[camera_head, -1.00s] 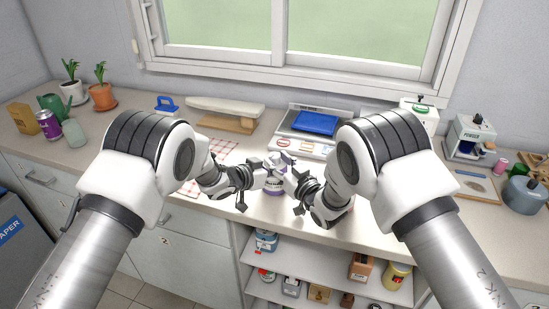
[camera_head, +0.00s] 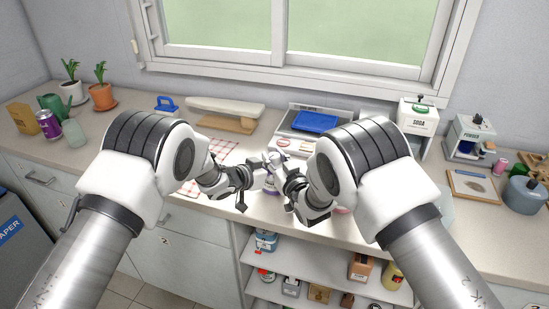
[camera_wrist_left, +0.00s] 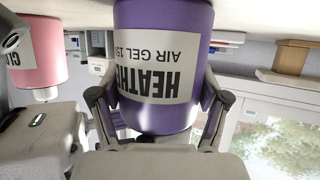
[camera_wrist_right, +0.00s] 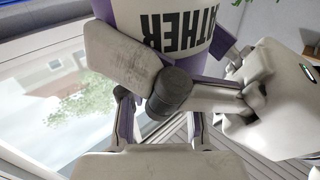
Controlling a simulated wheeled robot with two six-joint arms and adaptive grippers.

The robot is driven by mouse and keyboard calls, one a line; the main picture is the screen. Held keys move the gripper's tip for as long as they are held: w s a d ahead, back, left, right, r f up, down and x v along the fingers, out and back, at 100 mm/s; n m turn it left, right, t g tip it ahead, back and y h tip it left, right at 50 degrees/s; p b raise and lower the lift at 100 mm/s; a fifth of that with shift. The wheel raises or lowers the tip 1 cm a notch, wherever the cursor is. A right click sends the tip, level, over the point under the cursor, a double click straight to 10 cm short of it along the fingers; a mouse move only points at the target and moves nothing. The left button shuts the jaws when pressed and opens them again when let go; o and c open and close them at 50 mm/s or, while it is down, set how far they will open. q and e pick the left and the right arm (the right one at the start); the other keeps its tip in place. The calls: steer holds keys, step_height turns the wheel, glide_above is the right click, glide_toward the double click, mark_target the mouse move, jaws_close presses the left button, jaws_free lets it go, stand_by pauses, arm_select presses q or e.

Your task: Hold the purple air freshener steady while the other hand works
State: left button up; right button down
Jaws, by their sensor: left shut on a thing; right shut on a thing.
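The purple air freshener (camera_head: 271,187) stands at the counter's front, mostly hidden by my grippers in the head view. In the left wrist view the purple air freshener (camera_wrist_left: 160,22) appears upside down with a white label of black letters. My left gripper (camera_wrist_left: 160,100) is shut on it, one finger on each side. My right gripper (camera_head: 276,163) meets it from the right.
A white scale with a blue tray (camera_head: 315,122) stands behind the grippers. A checked cloth (camera_head: 190,188) lies to the left. A pink container (camera_wrist_left: 38,55) is near the freshener in the left wrist view. The soda box (camera_head: 417,118) and powder dispenser (camera_head: 470,135) stand at the right.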

arm_select(q)
steer(key=shift+f, duration=0.1)
arm_select(e)
steer(key=c, duration=1.1)
jaws_free()
steer(key=shift+o, duration=0.2)
